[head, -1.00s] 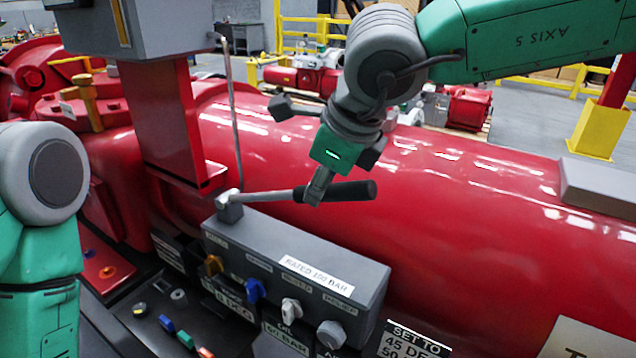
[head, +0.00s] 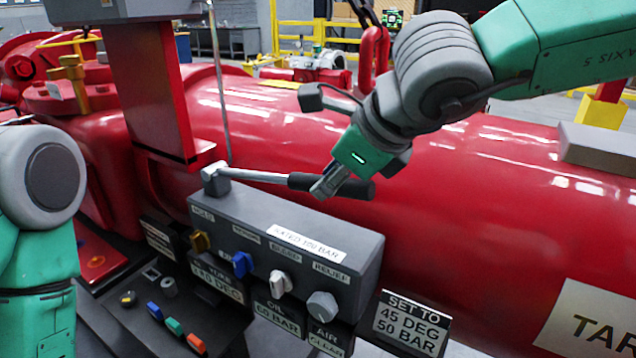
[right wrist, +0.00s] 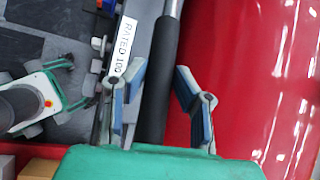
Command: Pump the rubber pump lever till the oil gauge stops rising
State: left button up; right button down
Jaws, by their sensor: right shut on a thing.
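The pump lever is a metal rod with a black rubber grip (head: 300,182), on a pivot at the left end of the grey control box (head: 335,262). It slopes slightly down to the right in the head view. My right gripper (head: 326,184) is shut on the rubber grip. In the right wrist view the grip (right wrist: 158,85) runs between the two fingers. My left arm shows at the left edge of the head view, but its gripper is out of the picture. No oil gauge dial can be made out.
A big red cylinder (head: 470,190) lies behind the lever. A red post (head: 150,95) stands left of it. A sign (head: 408,325) stands right of the box.

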jog(key=shift+d+f+t+y+b, duration=0.3)
jog(key=shift+f+b, duration=0.85)
jog(key=shift+b, duration=0.5)
jog(key=shift+d+f+t+y+b, duration=0.1)
jog(key=shift+f+t+y+b, duration=0.2)
jog(key=shift+f+b, duration=1.15)
jog(key=shift+d+f+t+y+b, duration=0.3)
jog(key=shift+f+b, duration=0.55)
jog(key=shift+b, duration=1.05)
jog(key=shift+s+a, duration=0.1)
jog(key=shift+a, duration=0.1)
jog(key=c, duration=1.4)
grip_release()
jog(key=shift+o, duration=0.5)
jog(key=shift+d, duration=0.25)
jog(key=shift+s+d+r, duration=0.15)
jog(key=shift+r, duration=0.2)
jog(key=v, duration=1.1)
jog(key=shift+d+f, duration=0.15)
jog(key=shift+d, duration=0.05)
